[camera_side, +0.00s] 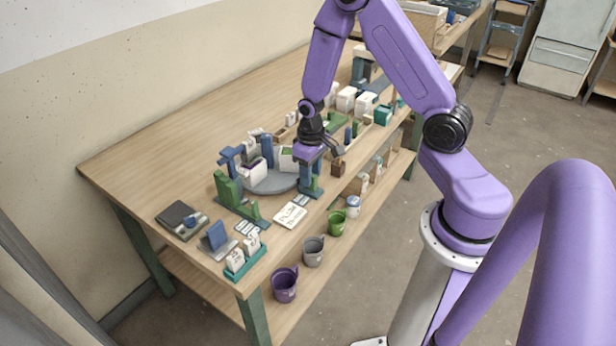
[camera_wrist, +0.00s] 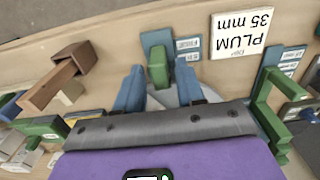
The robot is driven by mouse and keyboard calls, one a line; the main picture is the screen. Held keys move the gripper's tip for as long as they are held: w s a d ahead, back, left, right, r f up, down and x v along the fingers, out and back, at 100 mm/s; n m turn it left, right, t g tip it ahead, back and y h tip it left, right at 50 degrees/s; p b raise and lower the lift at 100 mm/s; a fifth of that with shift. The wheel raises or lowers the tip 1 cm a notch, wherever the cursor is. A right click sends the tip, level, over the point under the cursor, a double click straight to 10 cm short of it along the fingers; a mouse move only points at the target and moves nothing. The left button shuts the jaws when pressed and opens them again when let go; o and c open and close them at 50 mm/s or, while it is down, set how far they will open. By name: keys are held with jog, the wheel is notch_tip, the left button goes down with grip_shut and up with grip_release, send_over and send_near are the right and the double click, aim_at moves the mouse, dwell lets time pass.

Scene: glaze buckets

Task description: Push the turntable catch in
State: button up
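The round grey turntable (camera_side: 262,186) sits on the bench with white containers on it. In the wrist view a green upright piece (camera_wrist: 158,66) on a blue-teal base (camera_wrist: 156,39) stands at the turntable's near edge; it looks like the catch, but I cannot be sure. My gripper (camera_wrist: 158,88) has two blue fingers apart, with nothing held between them. The green piece shows between and beyond the fingertips; I cannot tell whether they touch it. In the side view my gripper (camera_side: 312,172) points down at the turntable's right edge, and its fingers partly hide the catch area.
A "PLUM 35 mm" card (camera_side: 290,215) lies near the front edge. A green bracket (camera_side: 236,200) stands left of the turntable. A brown wooden piece (camera_wrist: 58,78) is at left in the wrist view. Purple (camera_side: 285,284), grey (camera_side: 313,251) and green (camera_side: 337,222) buckets stand on the lower shelf.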

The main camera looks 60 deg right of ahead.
grip_shut()
jog(key=shift+w, duration=0.95)
jog(key=shift+o, duration=0.2)
grip_release()
notch_tip(320, 180, up, 7)
dwell(0.6)
